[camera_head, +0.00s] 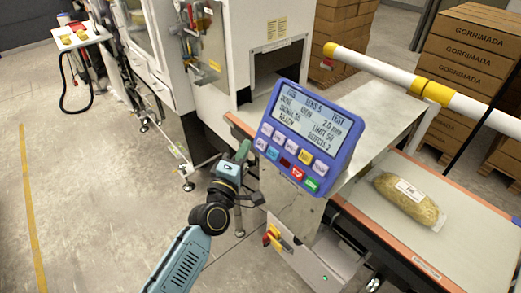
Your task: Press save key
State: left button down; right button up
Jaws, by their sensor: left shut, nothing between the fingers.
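The blue control panel (348,126) stands tilted on a metal housing in the middle of the head view. Its lit screen (312,112) shows lines of text. Below the screen are two rows of small keys (292,157), some white and others yellow, blue, red or green. The key labels are too small to read, so I cannot tell which is the save key. My left gripper (244,150) is shut and empty, just left of the panel's lower left corner and seemingly apart from the keys. My right gripper is not in view.
A bagged product (408,200) lies on the conveyor belt (468,240) at the right. A white and yellow rail (400,80) crosses the upper right. A large white machine (225,50) stands behind the panel. A red and yellow switch (272,238) is below it.

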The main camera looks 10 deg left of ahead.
aim_at(260, 139)
pick_arm(q)
jog(key=shift+w+d+f+b, duration=0.45)
jog(key=shift+w+d+f, duration=0.15)
jog(key=shift+w, duration=0.25)
jog(key=shift+r, duration=0.1)
jog(key=shift+w+d, duration=0.1)
dwell(1.4)
jog(key=shift+w+d+f, duration=0.2)
jog(key=shift+f, duration=0.05)
jog(key=shift+w+d+f+b, duration=0.2)
jog(key=shift+w+b, duration=0.1)
jog(key=shift+b, duration=0.15)
dwell(0.6)
jog(key=shift+s+r, duration=0.1)
jog(key=shift+s+a+r+p, duration=0.3)
jog(key=shift+s+a+p, duration=0.2)
jog(key=shift+p, duration=0.1)
